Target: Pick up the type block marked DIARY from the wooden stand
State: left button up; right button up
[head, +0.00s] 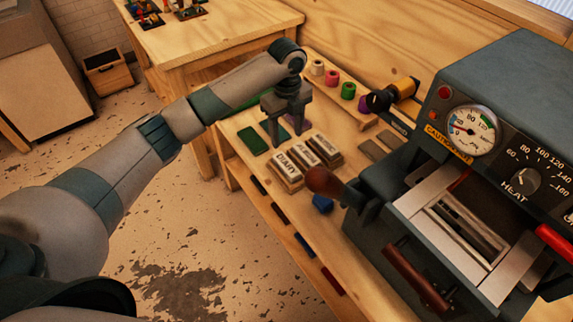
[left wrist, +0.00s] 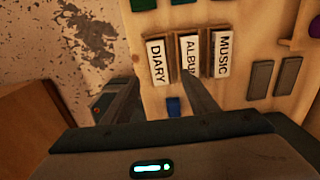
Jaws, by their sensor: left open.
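The type block marked DIARY (head: 286,165) is the nearest in a row of three pale blocks on wooden stands, beside ALBUM (head: 306,153) and MUSIC (head: 326,143). In the left wrist view DIARY (left wrist: 157,62) is the leftmost block, and its lettering is clear. My left gripper (head: 287,138) is open and empty, fingers pointing down, above the bench behind the blocks. In the left wrist view its fingertips (left wrist: 160,84) appear on either side of DIARY's lower end; the right finger overlaps ALBUM's edge. My right gripper is not in view.
A stamping press (head: 480,120) with a gauge and a wooden-knobbed lever stands right of the blocks. Green pads (head: 252,139) lie left of them, and a blue piece (head: 322,203) lies in front. Colored foil rolls (head: 348,90) stand on a rack behind. The bench edge is close on the left.

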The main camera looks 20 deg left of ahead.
pick_arm(q)
jog(key=p, duration=0.2)
send_over(287, 164)
jog(key=f, duration=0.6)
jog(key=shift+w+a+f, duration=0.1)
jog(key=shift+w+f, duration=0.15)
jog(key=shift+w, duration=0.05)
jog(key=shift+s+f, duration=0.15)
jog(key=shift+f, duration=0.25)
jog(key=f+p, duration=0.2)
jog(key=f, duration=0.1)
jog(key=shift+s, duration=0.2)
jog(key=shift+f, duration=0.7)
jog(key=shift+c, duration=0.7)
grip_shut()
jog(key=shift+w+r, duration=0.1)
